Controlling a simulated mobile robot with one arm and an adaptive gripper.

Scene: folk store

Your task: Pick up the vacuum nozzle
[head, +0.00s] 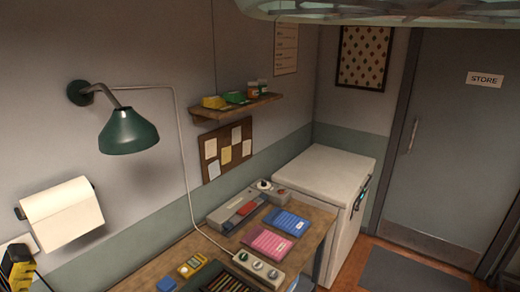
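I cannot make out a vacuum nozzle for certain in the head view. A long grey device with a dark top and a red part (238,216) lies at the back of the wooden workbench (155,272), against the wall. A yellow and black object (18,268) is cut off at the lower left edge, and I cannot tell what it is. My gripper is not in view.
On the bench are a blue pack (286,222), a pink pack (267,243), a power strip (258,267) and a yellow meter (190,265). A green lamp (128,131) juts from the wall. A white chest (335,160) stands beyond; floor shows before the door (440,140).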

